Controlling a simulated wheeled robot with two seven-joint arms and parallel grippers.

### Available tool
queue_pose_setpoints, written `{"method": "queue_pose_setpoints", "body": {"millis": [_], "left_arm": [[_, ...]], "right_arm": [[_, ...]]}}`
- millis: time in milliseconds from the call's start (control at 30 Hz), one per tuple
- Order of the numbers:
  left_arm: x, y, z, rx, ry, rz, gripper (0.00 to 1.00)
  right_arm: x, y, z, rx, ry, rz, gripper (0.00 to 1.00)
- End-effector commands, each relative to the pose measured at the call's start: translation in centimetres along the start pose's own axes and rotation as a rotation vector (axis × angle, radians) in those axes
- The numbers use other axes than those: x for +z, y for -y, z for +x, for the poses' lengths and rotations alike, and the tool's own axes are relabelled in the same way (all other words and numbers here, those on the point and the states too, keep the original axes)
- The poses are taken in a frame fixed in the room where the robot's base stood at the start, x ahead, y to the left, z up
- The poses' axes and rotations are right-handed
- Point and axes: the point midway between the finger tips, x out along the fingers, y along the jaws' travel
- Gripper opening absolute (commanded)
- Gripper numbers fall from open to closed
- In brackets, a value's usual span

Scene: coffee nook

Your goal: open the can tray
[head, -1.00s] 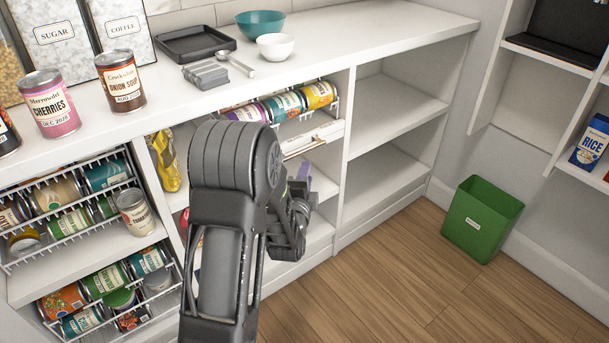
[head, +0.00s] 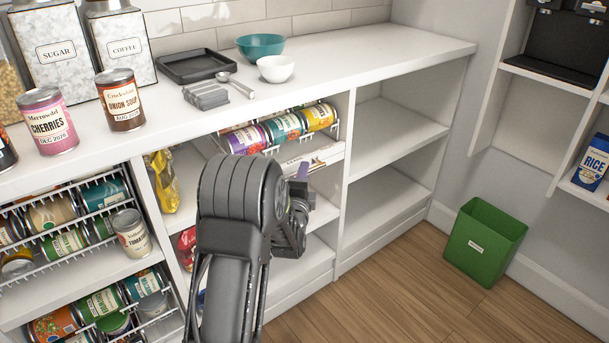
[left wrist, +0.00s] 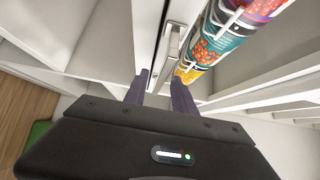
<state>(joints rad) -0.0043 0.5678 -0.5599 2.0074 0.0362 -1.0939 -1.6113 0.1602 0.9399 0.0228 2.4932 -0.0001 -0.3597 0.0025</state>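The can tray (head: 337,131) is a white wire rack under the counter, holding several cans (head: 285,126) on their sides. A white front panel (head: 325,158) runs below the cans. In the left wrist view, a pale bar handle (left wrist: 170,48) shows beside the colourful cans (left wrist: 213,45). My left gripper (left wrist: 160,88) has its two dark purple fingers apart and empty, with the handle's near end just beyond the fingertips. I cannot tell whether they touch it. In the head view the left gripper (head: 303,172) is partly hidden by my forearm. My right gripper is not in view.
Cherries (head: 48,121) and onion soup (head: 120,100) cans stand on the counter (head: 345,60). Other wire racks (head: 70,240) with cans are at the left, beside a yellow bag (head: 162,180). The right shelves (head: 395,130) are empty. A green bin (head: 484,241) stands on the floor.

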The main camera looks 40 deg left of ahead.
Motion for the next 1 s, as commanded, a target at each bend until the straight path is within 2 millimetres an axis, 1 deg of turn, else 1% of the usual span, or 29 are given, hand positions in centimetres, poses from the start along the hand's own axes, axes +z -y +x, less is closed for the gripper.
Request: {"method": "queue_pose_setpoints", "body": {"millis": [33,167,433,800,833,1000], "left_arm": [[0.05,-0.15,0.58,0.000,0.001,0.001,0.32],[0.07,-0.06,1.44,0.001,0.001,0.000,0.32],[0.04,-0.03,1.55,0.002,0.001,-0.001,0.32],[0.03,-0.03,1.53,0.001,0.000,-0.001,0.02],[0.03,-0.03,1.53,0.001,0.000,-0.001,0.00],[0.02,-0.04,1.52,0.002,0.000,-0.001,0.00]], "right_arm": [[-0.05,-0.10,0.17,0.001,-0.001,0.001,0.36],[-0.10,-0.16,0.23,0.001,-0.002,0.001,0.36],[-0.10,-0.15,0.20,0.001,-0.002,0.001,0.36],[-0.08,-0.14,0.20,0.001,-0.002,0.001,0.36],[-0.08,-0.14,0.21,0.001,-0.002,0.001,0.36],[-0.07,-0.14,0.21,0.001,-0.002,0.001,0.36]]}}
